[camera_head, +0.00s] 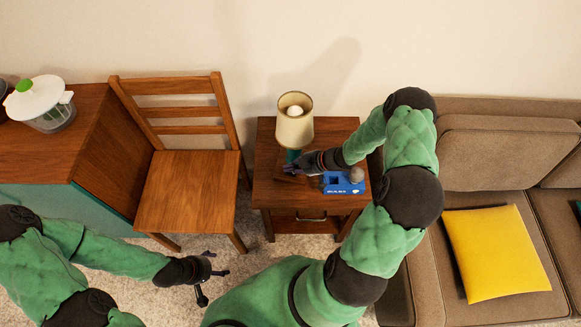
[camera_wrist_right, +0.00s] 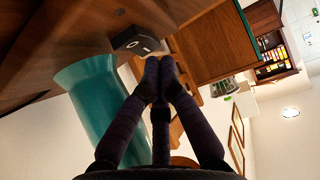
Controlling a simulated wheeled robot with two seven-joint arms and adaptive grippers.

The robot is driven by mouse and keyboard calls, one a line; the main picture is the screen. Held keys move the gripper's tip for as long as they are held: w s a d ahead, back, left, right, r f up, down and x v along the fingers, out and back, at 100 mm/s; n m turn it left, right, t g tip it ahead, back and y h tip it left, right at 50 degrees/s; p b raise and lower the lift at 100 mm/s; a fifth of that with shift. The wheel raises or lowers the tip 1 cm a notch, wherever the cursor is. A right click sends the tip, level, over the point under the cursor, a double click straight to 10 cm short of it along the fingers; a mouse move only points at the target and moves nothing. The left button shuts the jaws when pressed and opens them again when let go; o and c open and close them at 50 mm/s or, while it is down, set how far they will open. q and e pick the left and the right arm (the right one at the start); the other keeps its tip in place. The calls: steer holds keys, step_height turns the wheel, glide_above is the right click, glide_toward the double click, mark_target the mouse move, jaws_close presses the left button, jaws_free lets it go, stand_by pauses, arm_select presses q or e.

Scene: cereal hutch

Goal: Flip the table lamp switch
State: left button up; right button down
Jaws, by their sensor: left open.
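The table lamp (camera_head: 294,128) has a cream shade and a teal base, and stands on a small wooden side table (camera_head: 340,129). The teal base fills the left of the right wrist view (camera_wrist_right: 92,100). Its dark switch (camera_wrist_right: 138,43), marked O and I, lies just beyond my right fingertips. My right gripper (camera_head: 289,170) is beside the lamp base; in the wrist view its fingertips (camera_wrist_right: 160,66) are together, with nothing seen between them. I cannot tell whether they touch the switch. My left gripper (camera_head: 211,273) is open and empty, low in front of the chair.
A blue box (camera_head: 343,187) with a roundish grey-brown top sits on the side table under my right forearm. A wooden chair (camera_head: 187,190) stands left of the table, and a brown sofa (camera_head: 500,160) with a yellow cushion (camera_head: 495,252) stands right. A cabinet (camera_head: 60,160) is at far left.

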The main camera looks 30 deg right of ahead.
steer(key=shift+w+a+g+h+p, duration=0.2)
steer(key=shift+g+h+p, duration=0.1)
steer(key=shift+p, duration=0.55)
steer(key=shift+f, duration=0.25)
steer(key=shift+s+d, duration=0.15)
steer(key=shift+d, duration=0.05)
steer(key=shift+s+d, duration=0.45)
steer(key=shift+s, duration=0.05)
steer(key=v, duration=1.2)
steer(key=shift+a, duration=0.15)
